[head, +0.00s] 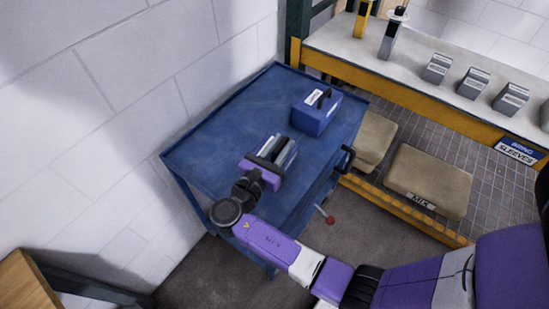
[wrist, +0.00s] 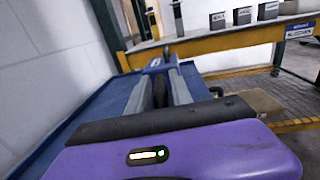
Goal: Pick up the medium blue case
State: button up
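The blue case (head: 314,119) is a small box with a dark handle and a white label on top. It stands upright on the blue cart's top, toward the back right. My gripper (head: 284,143) is over the cart, in front of the case and to its lower left, apart from it. Its two grey fingers point toward the case, with a gap between them and no object held, so it looks open. In the wrist view the case (wrist: 159,64) shows small beyond the fingertips (wrist: 165,60), which partly hide it.
The blue cart (head: 215,130) stands against a white block wall (head: 120,80), its top otherwise clear. A yellow-edged bench (head: 410,95) adjoins behind right, bearing several grey blocks (head: 473,83). Tan sacks (head: 428,180) lie beneath it. A dark handle (head: 343,160) juts from the cart's right side.

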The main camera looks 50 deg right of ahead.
grip_shut()
jog(key=shift+r, duration=0.1)
dwell(1.1)
